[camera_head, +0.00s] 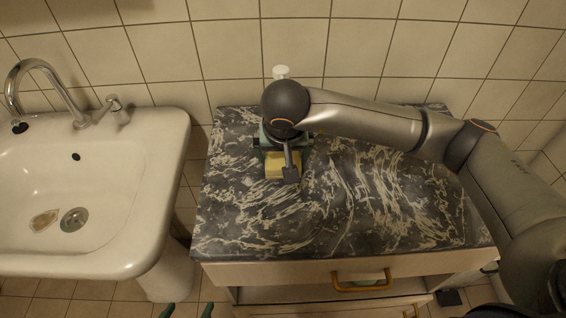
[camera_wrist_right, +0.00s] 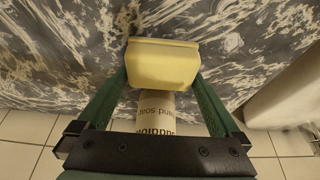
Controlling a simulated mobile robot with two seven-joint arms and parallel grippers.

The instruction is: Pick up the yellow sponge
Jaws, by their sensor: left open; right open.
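The yellow sponge (camera_head: 273,168) lies on the dark marbled countertop (camera_head: 350,215), near its back left part. My right gripper (camera_head: 281,150) is over the sponge and partly covers it in the head view. In the right wrist view the sponge (camera_wrist_right: 163,62) sits between the tips of the green fingers of my right gripper (camera_wrist_right: 161,78), one on each side. The fingers are apart; whether they touch the sponge is unclear. My left gripper (camera_head: 186,311) shows only as two green fingertips, apart and empty, at the bottom edge of the head view.
A white soap pump bottle (camera_head: 281,71) stands behind my right gripper, by the tiled wall; its printed body (camera_wrist_right: 158,108) shows in the wrist view. A white sink (camera_head: 120,225) with a tap is at left. A drawer handle (camera_head: 361,282) is at the cabinet front. The front countertop is clear.

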